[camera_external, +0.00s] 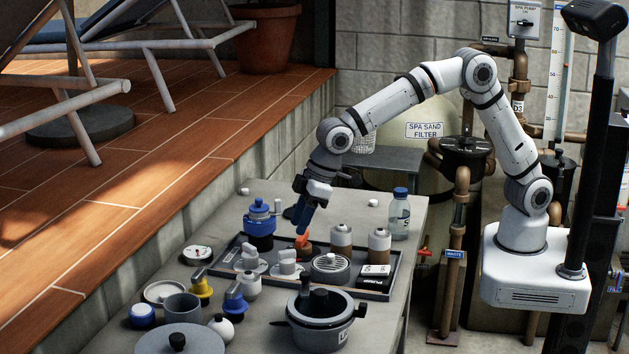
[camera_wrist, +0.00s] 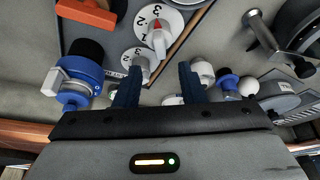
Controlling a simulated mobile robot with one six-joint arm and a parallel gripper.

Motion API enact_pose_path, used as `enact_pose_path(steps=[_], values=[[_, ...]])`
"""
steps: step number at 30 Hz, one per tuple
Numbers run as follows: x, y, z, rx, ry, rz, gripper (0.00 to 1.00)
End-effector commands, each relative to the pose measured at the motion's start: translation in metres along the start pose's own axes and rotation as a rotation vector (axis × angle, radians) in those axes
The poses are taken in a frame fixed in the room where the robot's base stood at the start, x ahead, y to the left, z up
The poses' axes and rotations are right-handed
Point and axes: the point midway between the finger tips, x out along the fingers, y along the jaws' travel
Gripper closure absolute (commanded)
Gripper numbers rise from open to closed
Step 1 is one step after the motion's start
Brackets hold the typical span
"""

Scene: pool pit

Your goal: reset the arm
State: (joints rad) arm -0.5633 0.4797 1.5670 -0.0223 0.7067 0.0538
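My arm reaches left from its white base, bent at a high elbow, and its end hangs over the grey workbench (camera_external: 412,222). My gripper (camera_external: 300,218) points down above the dark tray (camera_external: 393,284). In the wrist view my gripper (camera_wrist: 158,85) has its two blue fingers spread apart with nothing held between them. An orange-handled part (camera_external: 303,243) stands on the tray below the fingers, apart from them. It also shows at the upper left of the wrist view (camera_wrist: 92,14).
A blue valve (camera_external: 260,222), white numbered knobs (camera_external: 287,264), two brown-and-white bottles (camera_external: 341,240) and a grey pot (camera_external: 320,322) crowd the bench. A clear bottle (camera_external: 399,216) stands at the back right. The raised tiled deck (camera_external: 150,170) borders the left. Pipes (camera_external: 455,250) stand near my base.

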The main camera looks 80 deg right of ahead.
Motion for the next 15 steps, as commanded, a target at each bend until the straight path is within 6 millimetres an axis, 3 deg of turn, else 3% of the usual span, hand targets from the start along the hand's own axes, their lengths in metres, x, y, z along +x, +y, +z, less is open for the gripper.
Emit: enact_pose_path(steps=[11,15], values=[[-0.005,0.001,0.001,0.001,0.0,0.001,0.64],[-0.023,0.021,0.013,0.028,-0.005,0.012,0.64]])
